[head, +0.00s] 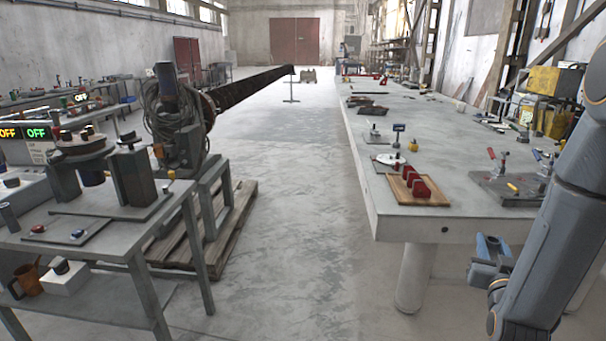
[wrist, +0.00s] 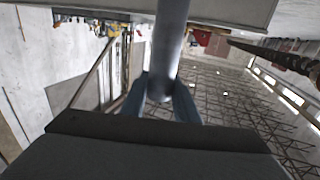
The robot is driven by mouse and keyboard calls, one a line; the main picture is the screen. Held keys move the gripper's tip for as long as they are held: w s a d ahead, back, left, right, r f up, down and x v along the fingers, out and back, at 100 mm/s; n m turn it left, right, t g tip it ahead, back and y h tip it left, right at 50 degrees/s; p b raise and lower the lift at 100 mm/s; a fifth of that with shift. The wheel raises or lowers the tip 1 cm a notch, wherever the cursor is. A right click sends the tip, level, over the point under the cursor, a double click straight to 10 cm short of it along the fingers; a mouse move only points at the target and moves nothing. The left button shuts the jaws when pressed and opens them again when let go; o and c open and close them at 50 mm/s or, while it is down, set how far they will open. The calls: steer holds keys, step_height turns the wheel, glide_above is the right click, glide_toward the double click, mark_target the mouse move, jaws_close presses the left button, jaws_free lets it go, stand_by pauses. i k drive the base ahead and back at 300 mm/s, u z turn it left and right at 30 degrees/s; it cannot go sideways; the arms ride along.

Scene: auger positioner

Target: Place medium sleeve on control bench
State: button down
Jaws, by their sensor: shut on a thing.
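My gripper (wrist: 160,98) is shut on a smooth grey cylinder, the sleeve (wrist: 172,35), which runs up and out of the top of the wrist view between the two blue fingers. In the head view my gripper (head: 490,255) is at the lower right, beside the front edge of the long right table. The sleeve is hard to make out there. A grey bench (head: 105,238) with OFF displays (head: 38,132) stands at the left and looks like the control bench. It is well apart from my gripper, across the aisle.
The long table (head: 450,215) carries a wooden tray with red pieces (head: 417,188), clamps and tools. A machine (head: 180,125) on a wooden pallet (head: 235,215) stands behind the left bench. A mug (head: 28,280) is on its lower shelf. The floor aisle (head: 290,200) between is clear.

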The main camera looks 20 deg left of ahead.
mark_target(40, 220)
steer(key=k, duration=1.1)
steer(key=z, duration=2.3)
steer(key=k, duration=2.85)
steer(key=u, duration=2.9)
steer(key=i, duration=0.25)
steer(key=u, duration=0.05)
